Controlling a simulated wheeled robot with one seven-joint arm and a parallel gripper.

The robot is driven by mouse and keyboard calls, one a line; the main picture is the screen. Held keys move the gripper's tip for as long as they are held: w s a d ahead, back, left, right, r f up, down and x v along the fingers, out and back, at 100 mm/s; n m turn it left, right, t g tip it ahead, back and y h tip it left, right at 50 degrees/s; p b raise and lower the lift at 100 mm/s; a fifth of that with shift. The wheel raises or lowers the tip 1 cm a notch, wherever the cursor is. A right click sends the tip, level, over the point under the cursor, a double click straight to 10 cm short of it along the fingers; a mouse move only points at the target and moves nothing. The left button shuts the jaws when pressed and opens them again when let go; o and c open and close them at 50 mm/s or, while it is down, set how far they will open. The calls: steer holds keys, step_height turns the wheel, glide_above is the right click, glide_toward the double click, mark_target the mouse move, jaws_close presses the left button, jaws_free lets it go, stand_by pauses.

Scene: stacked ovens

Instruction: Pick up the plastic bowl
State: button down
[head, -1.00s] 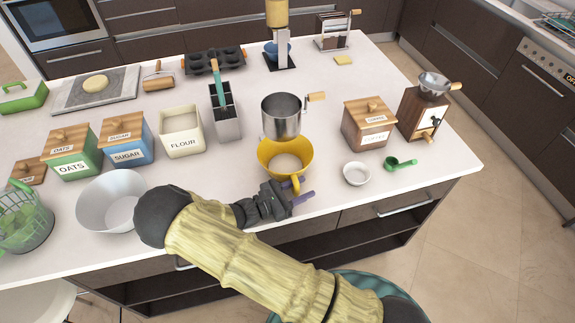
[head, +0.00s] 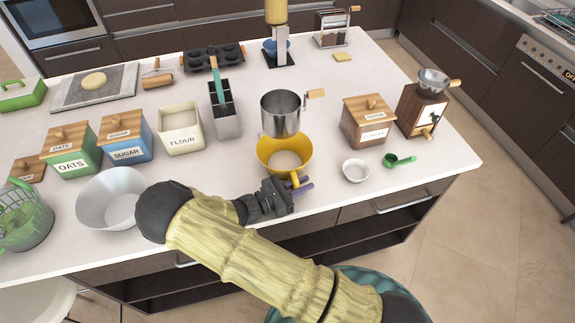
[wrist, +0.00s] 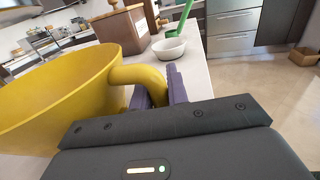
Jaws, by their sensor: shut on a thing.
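The plastic bowl appears to be the yellow bowl (head: 268,160) with a looped handle. It is near the front edge of the counter, just in front of a metal sifter, with something pale inside. It also fills the left of the wrist view (wrist: 55,95). My gripper (head: 299,188) is at the bowl's near side. In the wrist view its purple fingers (wrist: 160,93) are shut on the yellow handle, one on each side. The bowl looks upright. Its base is not clear, so I cannot tell if it touches the counter.
The metal sifter (head: 280,115) stands right behind the bowl. A small white bowl (head: 355,171) and a green scoop (head: 399,161) lie to the right, near a wooden canister (head: 367,125). A large pale bowl (head: 95,200) is left of my arm.

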steer(key=shift+r, duration=0.15)
steer(key=shift+r+b, duration=0.3)
steer(key=shift+r, duration=0.25)
step_height(320, 180, up, 2)
steer(key=shift+r+b, duration=0.1)
steer(key=shift+b, duration=0.3)
steer(key=s+d+b, duration=0.1)
steer(key=s+d, duration=0.1)
steer(key=s, duration=0.6)
steer(key=s+d+b, duration=0.2)
steer(key=s+d, duration=0.1)
steer(key=s, duration=0.6)
steer(key=shift+s, duration=0.2)
